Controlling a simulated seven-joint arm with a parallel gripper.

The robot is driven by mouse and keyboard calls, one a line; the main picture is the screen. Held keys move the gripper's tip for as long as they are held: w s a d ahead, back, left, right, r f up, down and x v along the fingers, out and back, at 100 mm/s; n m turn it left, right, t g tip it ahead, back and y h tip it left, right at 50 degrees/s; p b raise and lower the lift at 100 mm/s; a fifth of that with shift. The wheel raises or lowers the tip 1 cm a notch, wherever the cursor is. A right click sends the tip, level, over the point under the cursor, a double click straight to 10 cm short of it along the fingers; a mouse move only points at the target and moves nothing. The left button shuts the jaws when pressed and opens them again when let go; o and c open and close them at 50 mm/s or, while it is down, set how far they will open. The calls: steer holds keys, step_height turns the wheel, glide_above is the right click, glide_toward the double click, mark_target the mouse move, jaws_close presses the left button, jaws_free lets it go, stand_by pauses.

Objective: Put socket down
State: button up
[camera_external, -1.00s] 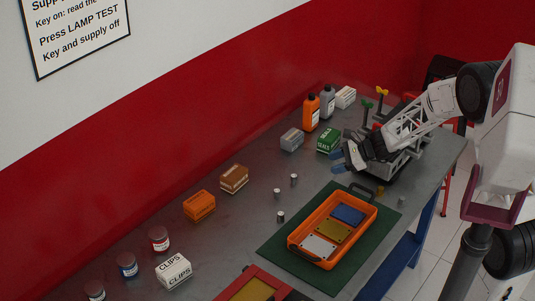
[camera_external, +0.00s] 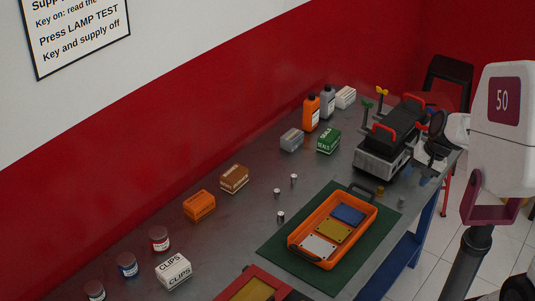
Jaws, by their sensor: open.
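Several small metal cylinders that look like sockets stand on the grey bench. Two silver ones, the farther (camera_external: 294,179) and the nearer (camera_external: 277,192), are left of the green mat. Another grey one (camera_external: 402,201) is right of the mat, and a brass-coloured one (camera_external: 380,190) is near the tray's far end. I cannot tell which one the task means. My gripper (camera_external: 425,179), with blue fingertips, is open beside the right side of the engine trainer (camera_external: 382,161), near the bench's right edge. The fingers are small and partly hidden; I see nothing between them.
An orange tray (camera_external: 293,246) with blue, yellow and white plates lies on the green mat (camera_external: 345,273). Boxes, bottles and jars line the wall side, including a green box (camera_external: 328,140) and an orange bottle (camera_external: 311,112). Bare bench (camera_external: 236,238) lies left of the mat.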

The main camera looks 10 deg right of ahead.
steer(key=s+d+r+n+t+h, duration=0.1)
steer(key=s+d+n+h, duration=0.3)
steer(key=s+d, duration=0.4)
steer(key=s+r, duration=0.1)
steer(key=s, duration=0.2)
steer(key=shift+s, duration=0.25)
steer(key=shift+o, duration=0.5)
steer(key=shift+d, duration=0.1)
stand_by(0.8)
steer(key=shift+w, duration=0.15)
